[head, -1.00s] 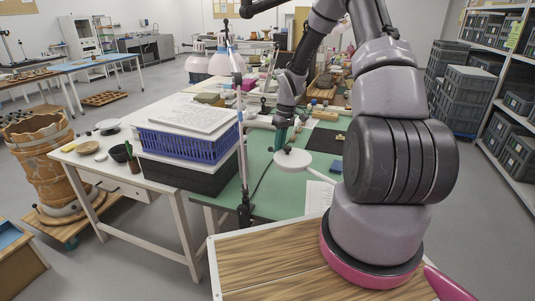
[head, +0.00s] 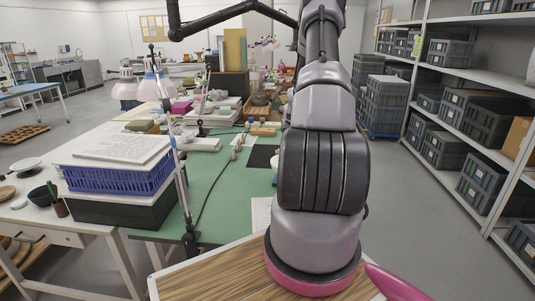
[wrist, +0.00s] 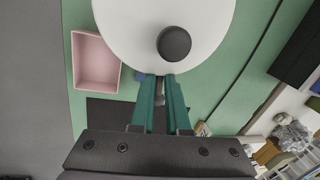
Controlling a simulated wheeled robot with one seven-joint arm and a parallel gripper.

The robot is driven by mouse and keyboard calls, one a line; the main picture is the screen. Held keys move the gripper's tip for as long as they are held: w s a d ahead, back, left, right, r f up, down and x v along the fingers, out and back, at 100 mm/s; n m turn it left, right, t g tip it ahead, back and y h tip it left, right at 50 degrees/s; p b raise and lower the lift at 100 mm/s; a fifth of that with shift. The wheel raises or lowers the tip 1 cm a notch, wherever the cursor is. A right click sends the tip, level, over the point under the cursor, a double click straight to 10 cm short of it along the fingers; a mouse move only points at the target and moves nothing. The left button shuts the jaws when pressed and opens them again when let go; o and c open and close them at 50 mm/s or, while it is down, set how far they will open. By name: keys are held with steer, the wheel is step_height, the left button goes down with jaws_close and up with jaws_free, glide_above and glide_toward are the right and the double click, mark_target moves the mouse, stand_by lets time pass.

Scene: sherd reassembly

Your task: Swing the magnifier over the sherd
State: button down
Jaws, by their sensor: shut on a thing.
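The magnifier's round white head (wrist: 125,35) with a dark knob (wrist: 174,43) fills the upper middle of the wrist view. My gripper (wrist: 161,84) has its teal fingers at the near rim of this head. They are closed on a small grey part there, which looks like the magnifier's handle; the fingers hide most of it. In the head view the magnifier's upright pole (head: 179,165) stands clamped at the green table's front edge, left of my arm. My gripper and most of the magnifier head are hidden behind my arm there. I cannot make out the sherd.
A pink tray (wrist: 96,62) lies on the green tabletop (wrist: 225,105), left of the magnifier head. A blue crate (head: 118,178) with papers stands left of the pole. A dark mat (head: 262,156) lies beyond. Shelves with grey crates (head: 447,150) line the right.

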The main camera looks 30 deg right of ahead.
steer(key=s+d+m, duration=0.2)
steer(key=s+d, duration=0.1)
steer(key=d, duration=0.2)
steer(key=shift+d, duration=0.15)
steer(key=c, duration=0.9)
jaws_free()
steer(key=shift+s, duration=0.1)
steer(key=shift+r, duration=0.1)
steer(key=r, duration=0.3)
steer(key=d+r, duration=0.1)
steer(key=r, duration=0.3)
steer(key=s+r, duration=0.1)
steer(key=r, duration=0.2)
steer(key=shift+s+d+r, duration=0.1)
steer(key=shift+d+r, duration=0.1)
steer(key=shift+d, duration=0.1)
